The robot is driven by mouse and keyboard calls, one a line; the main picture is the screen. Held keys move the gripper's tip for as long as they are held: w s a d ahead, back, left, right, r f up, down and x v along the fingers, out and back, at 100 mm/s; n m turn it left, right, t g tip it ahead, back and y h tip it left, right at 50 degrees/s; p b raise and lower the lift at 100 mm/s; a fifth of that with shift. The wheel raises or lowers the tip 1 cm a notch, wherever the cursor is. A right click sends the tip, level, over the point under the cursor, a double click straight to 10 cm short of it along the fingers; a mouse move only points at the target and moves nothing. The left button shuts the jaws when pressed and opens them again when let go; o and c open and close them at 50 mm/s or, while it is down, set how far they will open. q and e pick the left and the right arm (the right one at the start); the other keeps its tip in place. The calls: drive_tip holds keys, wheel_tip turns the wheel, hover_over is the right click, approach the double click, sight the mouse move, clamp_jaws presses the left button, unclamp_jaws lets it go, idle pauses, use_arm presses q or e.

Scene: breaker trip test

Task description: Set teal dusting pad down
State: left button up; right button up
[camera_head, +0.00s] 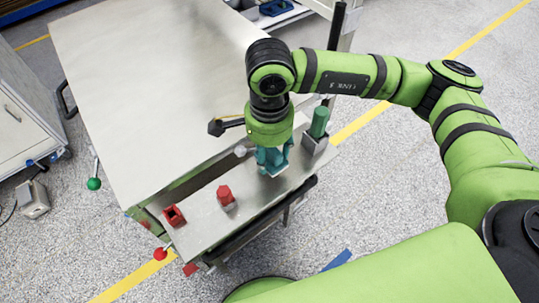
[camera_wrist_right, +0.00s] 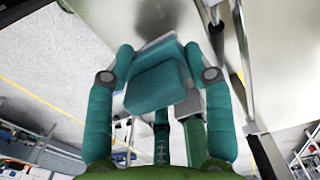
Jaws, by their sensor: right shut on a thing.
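My right gripper (camera_head: 272,160) is over the narrow metal shelf (camera_head: 255,192) along the cabinet's near side, pointing down. In the right wrist view its teal fingers (camera_wrist_right: 158,78) are shut on the teal dusting pad (camera_wrist_right: 155,88), a blocky teal piece between them. In the head view the fingers mostly hide the pad and share its colour. I cannot tell whether the pad touches the shelf. My left gripper is not in view.
A green cylinder (camera_head: 319,122) stands in a grey holder right of my gripper. A red-topped piece (camera_head: 226,196) and a red open box (camera_head: 174,217) stand to its left. Green-knobbed (camera_head: 94,184) and red-knobbed (camera_head: 160,254) levers stick out. The large cabinet top (camera_head: 150,70) is clear.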

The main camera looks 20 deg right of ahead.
sight(269, 163)
wheel_tip(269, 163, down, 3)
drive_tip(key=shift+f+p, duration=0.15)
drive_tip(key=shift+p, duration=0.75)
drive_tip(key=shift+f, duration=0.5)
drive_tip(key=o, duration=1.1)
